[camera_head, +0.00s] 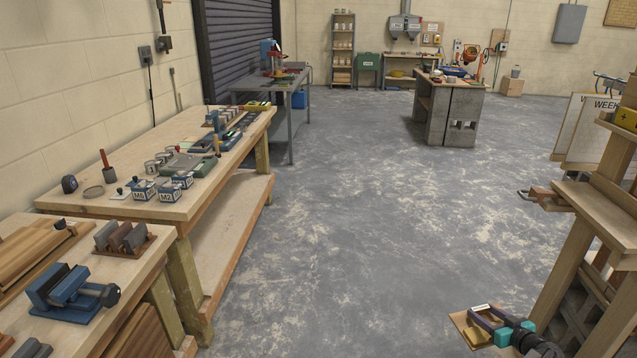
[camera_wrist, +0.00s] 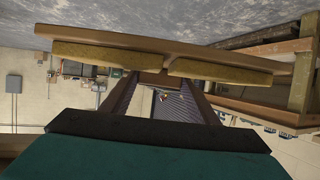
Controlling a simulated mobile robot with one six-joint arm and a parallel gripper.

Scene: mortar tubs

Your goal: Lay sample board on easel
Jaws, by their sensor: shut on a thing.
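The sample board (camera_head: 461,320) is a small brown board with ochre panels and a pale label strip. It shows at the lower right of the head view and spans the top of the wrist view (camera_wrist: 130,39). My gripper (camera_head: 482,323), with dark fingers and teal parts, is shut on this board and holds it near the wooden stand. In the wrist view, my two fingers (camera_wrist: 158,80) reach up to the board's edge. I cannot tell for certain which thing is the easel; a wooden stand (camera_head: 573,250) with a ledge rises at the right edge, partly cut off.
A workbench (camera_head: 120,205) with tubs and tools runs along the left. A nearer bench (camera_head: 130,270) holds a blue vice (camera_head: 70,290). A clamp (camera_head: 540,194) juts from the wooden stand. Lettered boards (camera_head: 588,125) stand behind it. The middle floor (camera_head: 370,220) is clear.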

